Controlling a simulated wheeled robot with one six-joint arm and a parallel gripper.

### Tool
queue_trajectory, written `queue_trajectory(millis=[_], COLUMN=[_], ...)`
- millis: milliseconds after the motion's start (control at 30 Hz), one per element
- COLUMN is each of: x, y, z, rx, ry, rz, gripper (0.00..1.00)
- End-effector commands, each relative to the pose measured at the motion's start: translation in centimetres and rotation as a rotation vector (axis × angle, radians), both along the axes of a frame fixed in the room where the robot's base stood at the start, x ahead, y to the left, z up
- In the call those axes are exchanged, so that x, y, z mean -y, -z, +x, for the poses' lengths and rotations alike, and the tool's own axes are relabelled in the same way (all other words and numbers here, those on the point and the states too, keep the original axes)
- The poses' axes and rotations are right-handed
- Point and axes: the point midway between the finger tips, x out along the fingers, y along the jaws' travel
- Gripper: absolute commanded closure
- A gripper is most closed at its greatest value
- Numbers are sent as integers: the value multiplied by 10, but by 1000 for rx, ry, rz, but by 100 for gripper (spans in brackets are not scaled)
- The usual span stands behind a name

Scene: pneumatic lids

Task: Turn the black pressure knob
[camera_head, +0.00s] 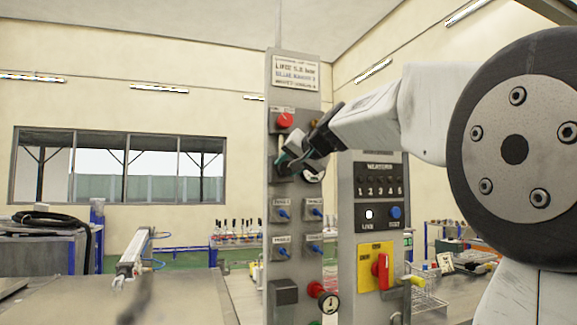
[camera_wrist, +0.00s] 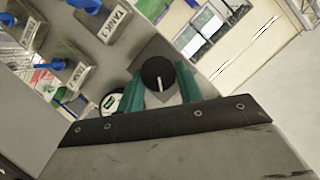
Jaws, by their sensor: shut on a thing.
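The black pressure knob (camera_wrist: 157,75) shows in the wrist view, round with a white pointer line, on a grey square plate. My gripper (camera_wrist: 162,88) has its two green fingers on either side of the knob and is shut on it. In the head view my gripper (camera_head: 287,157) reaches the upper part of the grey control panel (camera_head: 293,235) from the right. The knob is mostly hidden there behind the fingers. A round white gauge (camera_wrist: 108,101) sits beside the left finger in the wrist view, partly covered.
A red button (camera_head: 284,119) is just above my gripper. Several blue tank valves (camera_head: 282,214) sit below it. A second panel with a red rotary switch (camera_head: 381,271) on a yellow plate stands to the right. A workbench (camera_head: 200,297) is at lower left.

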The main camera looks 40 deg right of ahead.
Motion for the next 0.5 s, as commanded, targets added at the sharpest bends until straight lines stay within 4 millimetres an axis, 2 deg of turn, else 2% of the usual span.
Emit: queue_trajectory(millis=[200, 500], x=[1, 1], y=[1, 2], z=[0, 0], rx=[34, 58], ry=[-1, -1], rz=[124, 206], gripper=[87, 87])
